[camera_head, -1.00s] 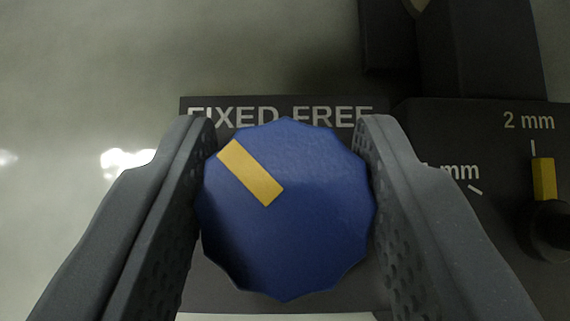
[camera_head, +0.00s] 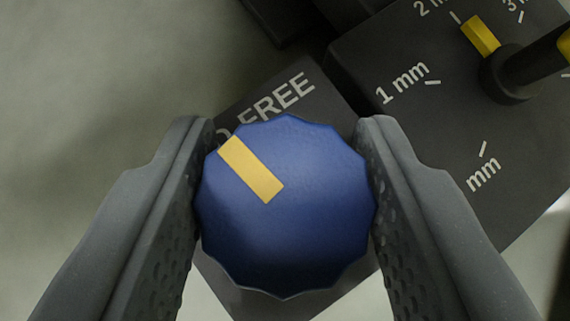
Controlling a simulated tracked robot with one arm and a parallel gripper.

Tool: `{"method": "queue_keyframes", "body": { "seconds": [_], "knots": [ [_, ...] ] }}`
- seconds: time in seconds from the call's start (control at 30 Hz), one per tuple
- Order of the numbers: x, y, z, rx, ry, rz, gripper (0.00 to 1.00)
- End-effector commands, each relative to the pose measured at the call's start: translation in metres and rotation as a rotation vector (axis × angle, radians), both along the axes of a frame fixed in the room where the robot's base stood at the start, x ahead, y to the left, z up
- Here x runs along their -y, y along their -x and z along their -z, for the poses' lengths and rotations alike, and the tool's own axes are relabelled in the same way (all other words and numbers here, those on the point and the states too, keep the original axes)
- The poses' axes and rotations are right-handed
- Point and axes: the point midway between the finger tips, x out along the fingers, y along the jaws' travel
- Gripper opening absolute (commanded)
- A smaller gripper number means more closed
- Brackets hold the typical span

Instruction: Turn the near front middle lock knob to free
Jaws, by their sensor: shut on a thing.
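The lock knob (camera_head: 300,225) is a blue, many-sided knob with a yellow bar (camera_head: 251,170) on its face. It fills the middle of the view. My gripper (camera_head: 287,200) is shut on it, one finger on each side. The knob sits over a dark plate (camera_head: 300,120) lettered FREE; most of the word FIXED is hidden behind the knob and left finger. The bar points to the upper left of the picture, toward the visible end of FIXED, between the two words.
At the right is a dark block (camera_head: 445,130) with mm markings and a black dial (camera_head: 505,75) with a yellow mark (camera_head: 480,36). More dark structure stands at the top. The pale surface (camera_head: 90,90) at the left is clear.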

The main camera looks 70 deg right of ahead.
Motion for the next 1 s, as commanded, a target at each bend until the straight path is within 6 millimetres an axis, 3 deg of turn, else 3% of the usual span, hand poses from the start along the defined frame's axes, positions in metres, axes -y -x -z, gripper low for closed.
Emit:
{"method": "queue_keyframes", "body": {
  "seconds": [0.03, 0.5, 1.0],
  "knots": [
    [-0.0065, -0.0072, 0.0028, 0.009, -0.006, 0.026, 0.17],
    [-0.0040, -0.0071, 0.0003, 0.010, -0.009, 0.382, 0.17],
    [-0.0029, -0.0089, -0.0015, 0.013, -0.009, 0.552, 0.17]
  ]
}}
